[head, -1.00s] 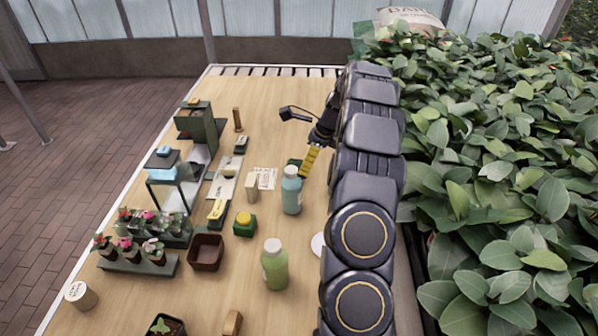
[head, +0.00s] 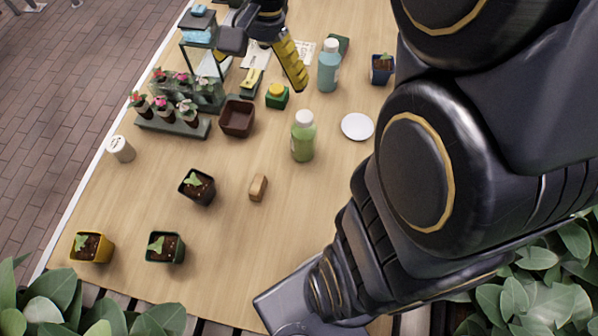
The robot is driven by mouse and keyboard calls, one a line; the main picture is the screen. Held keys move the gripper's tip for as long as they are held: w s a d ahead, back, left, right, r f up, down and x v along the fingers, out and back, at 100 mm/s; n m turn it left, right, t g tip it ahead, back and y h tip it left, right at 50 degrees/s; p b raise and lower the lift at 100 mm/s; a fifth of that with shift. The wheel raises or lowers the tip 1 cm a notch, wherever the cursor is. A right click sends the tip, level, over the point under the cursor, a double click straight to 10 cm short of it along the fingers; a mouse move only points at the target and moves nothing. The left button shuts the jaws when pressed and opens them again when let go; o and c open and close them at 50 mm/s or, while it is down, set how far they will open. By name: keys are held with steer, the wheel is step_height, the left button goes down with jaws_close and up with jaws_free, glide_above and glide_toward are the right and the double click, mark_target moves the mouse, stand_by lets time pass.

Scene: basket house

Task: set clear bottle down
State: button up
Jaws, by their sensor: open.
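Two bottles with white caps stand upright on the wooden table: a blue one (head: 328,70) at the back and a green one (head: 303,140) nearer. Both look somewhat see-through; I cannot tell which is the clear bottle. My gripper (head: 266,64) is at the top of the head view, left of the blue bottle. It is open, with a dark finger on the left and a yellow-padded finger on the right. I see nothing held between them. The yellow finger appears apart from both bottles. The gripper's upper part is cut off by the frame.
A white round plate (head: 357,126) lies right of the green bottle. A brown square pot (head: 237,118), a green box with a yellow top (head: 277,96) and a rack of small plants (head: 180,105) are to the left. A wooden block (head: 258,187) lies in front, with free table around it.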

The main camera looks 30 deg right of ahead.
steer(key=s+a+n+h, duration=0.1)
steer(key=s+a+n, duration=0.1)
steer(key=s+n, duration=0.3)
steer(key=s+a+n+g+h, duration=0.1)
steer(key=s+a+n, duration=0.2)
steer(key=s, duration=0.9)
steer(key=n, duration=0.3)
steer(key=shift+s+f+g, duration=0.3)
steer(key=shift+s, duration=0.1)
